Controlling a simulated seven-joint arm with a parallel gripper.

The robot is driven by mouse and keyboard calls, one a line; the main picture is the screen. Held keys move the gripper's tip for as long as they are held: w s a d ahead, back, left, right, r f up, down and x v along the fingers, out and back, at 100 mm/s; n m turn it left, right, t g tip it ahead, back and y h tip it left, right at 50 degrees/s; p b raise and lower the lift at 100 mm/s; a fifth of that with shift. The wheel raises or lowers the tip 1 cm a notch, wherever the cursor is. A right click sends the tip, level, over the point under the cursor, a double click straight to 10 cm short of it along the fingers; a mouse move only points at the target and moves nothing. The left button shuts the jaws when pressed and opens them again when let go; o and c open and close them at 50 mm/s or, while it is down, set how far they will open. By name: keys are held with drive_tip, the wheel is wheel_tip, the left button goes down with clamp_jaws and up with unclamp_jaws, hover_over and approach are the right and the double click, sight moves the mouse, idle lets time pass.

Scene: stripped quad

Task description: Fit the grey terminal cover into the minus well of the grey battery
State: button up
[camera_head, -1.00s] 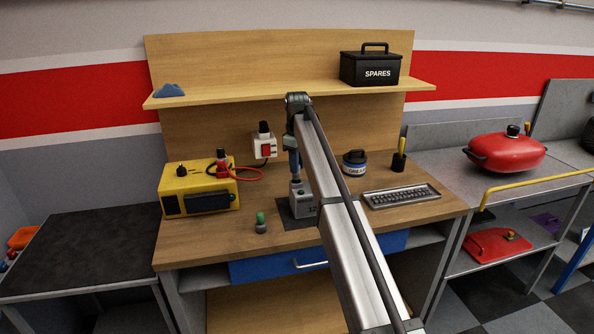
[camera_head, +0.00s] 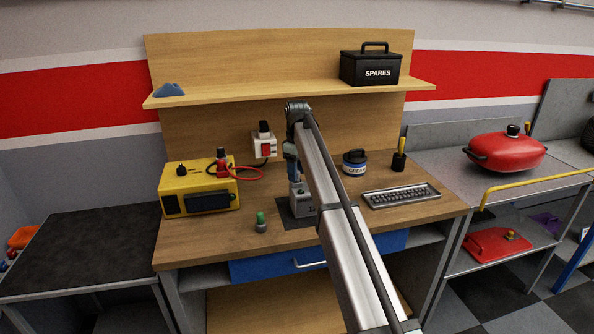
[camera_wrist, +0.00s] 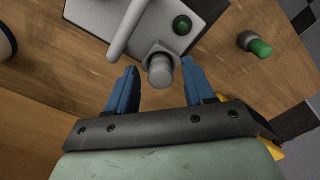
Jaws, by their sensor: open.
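The grey battery (camera_head: 304,209) stands on a dark mat on the bench; its top also shows in the wrist view (camera_wrist: 147,14), with a carrying handle and a green round spot. A grey cylindrical piece, seemingly the grey terminal cover (camera_wrist: 161,73), stands at the battery's near edge, by a raised square collar. My gripper (camera_wrist: 160,65) is open, its blue fingers on either side of this piece with gaps showing. How deep the piece sits, and any minus mark, I cannot tell. In the head view my arm hides part of the battery.
A green-topped grey piece (camera_head: 261,222) stands on the bench left of the battery. A yellow charger (camera_head: 209,190) is farther left. A grease tin (camera_head: 355,163), a pen cup (camera_head: 398,162) and a metal tray (camera_head: 402,196) stand right. The front bench strip is clear.

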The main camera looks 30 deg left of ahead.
drive_tip(key=shift+r, duration=0.1)
wheel_tip(320, 180, up, 12)
idle(0.6)
idle(0.4)
